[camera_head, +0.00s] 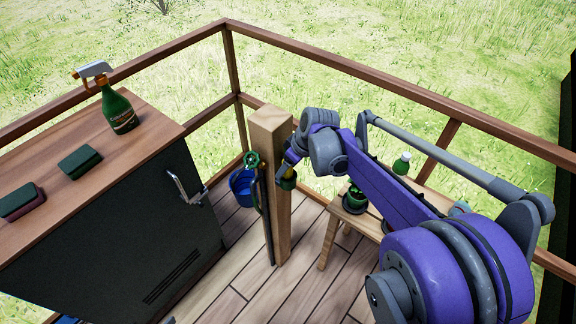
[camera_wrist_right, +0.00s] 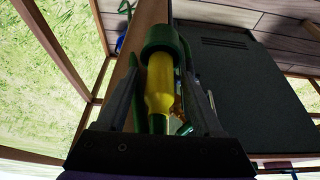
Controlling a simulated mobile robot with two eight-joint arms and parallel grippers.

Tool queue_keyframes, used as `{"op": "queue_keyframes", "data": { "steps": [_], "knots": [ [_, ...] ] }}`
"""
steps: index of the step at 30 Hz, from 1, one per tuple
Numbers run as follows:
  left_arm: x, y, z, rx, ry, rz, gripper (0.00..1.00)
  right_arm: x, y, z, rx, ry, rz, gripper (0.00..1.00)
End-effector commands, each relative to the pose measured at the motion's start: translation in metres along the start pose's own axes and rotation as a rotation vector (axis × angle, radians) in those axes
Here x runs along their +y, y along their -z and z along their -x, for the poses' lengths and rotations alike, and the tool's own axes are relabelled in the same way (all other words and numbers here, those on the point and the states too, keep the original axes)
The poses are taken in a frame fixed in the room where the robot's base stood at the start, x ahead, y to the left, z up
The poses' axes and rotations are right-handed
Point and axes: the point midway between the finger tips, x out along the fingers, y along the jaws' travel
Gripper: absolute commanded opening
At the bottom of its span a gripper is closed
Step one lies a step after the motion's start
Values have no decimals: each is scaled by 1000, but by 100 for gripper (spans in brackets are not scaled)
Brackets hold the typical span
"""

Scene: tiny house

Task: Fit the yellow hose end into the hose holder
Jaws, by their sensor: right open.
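The yellow hose end (camera_wrist_right: 159,88) lies between the two fingers of my right gripper (camera_wrist_right: 162,74) in the right wrist view. The fingers stand apart on either side of it. The far end of the yellow piece meets a thick dark green ring (camera_wrist_right: 164,38), which looks like the hose holder; how deep it sits is hidden. In the head view, a bit of yellow shows just above the green holder (camera_head: 287,184) on the right side of the wooden post (camera_head: 270,134). My right gripper (camera_head: 291,163) is beside the post there, partly hidden. My left gripper is not in view.
A dark cabinet (camera_head: 125,235) with a wooden top holds a spray bottle (camera_head: 118,108) and sponges (camera_head: 80,161). A blue bucket (camera_head: 242,187) is left of the post. A small wooden table (camera_head: 357,222) with a plant stands under my right arm. Railings border the deck.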

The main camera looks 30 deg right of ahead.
Motion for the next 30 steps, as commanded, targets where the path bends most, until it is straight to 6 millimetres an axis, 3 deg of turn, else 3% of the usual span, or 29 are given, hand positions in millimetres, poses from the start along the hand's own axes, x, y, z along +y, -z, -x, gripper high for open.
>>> {"op": "queue_keyframes", "data": {
  "steps": [12,18,26,30],
  "knots": [
    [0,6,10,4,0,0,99,0,0,82,1,-1,-2,68],
    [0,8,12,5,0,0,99,0,0,111,0,0,0,68],
    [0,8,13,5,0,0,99,-6,-2,119,-2,-2,-6,68],
    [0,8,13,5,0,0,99,-45,-22,111,-15,-25,-59,68]
  ]
}}
